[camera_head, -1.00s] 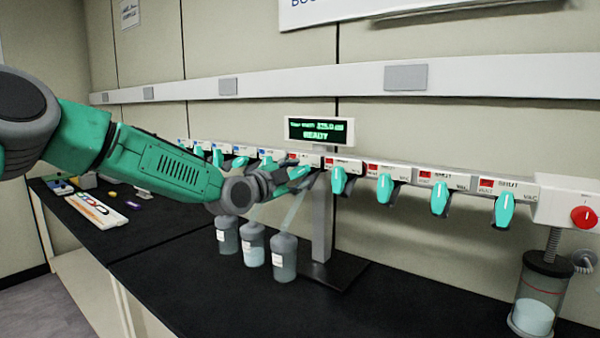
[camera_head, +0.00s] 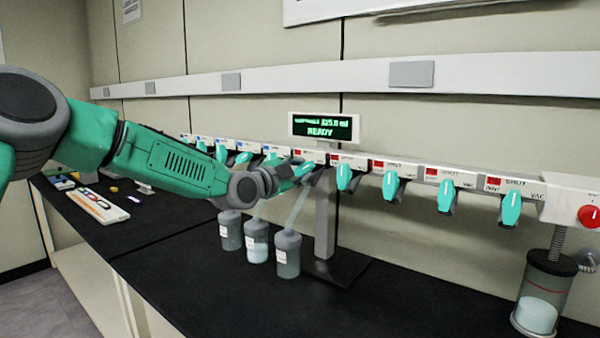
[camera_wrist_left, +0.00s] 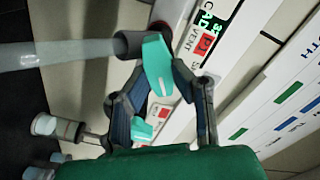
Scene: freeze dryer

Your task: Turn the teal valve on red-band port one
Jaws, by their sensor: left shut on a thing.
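In the head view my left gripper (camera_head: 290,176) reaches in from the left and is shut on a teal valve (camera_head: 304,169) on the manifold, just left of the display post. In the left wrist view the two fingertips of the left gripper (camera_wrist_left: 160,80) sit on either side of the teal valve (camera_wrist_left: 156,58). A red port label (camera_wrist_left: 207,42) marked VENT shows beside this valve. My right gripper is not in view.
More teal valves (camera_head: 390,186) line the manifold on both sides. Lidded bottles (camera_head: 287,256) hang or stand below the gripper. A display (camera_head: 324,127) reads READY. A red knob (camera_head: 589,216) is at the far right. The black bench (camera_head: 200,310) is clear in front.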

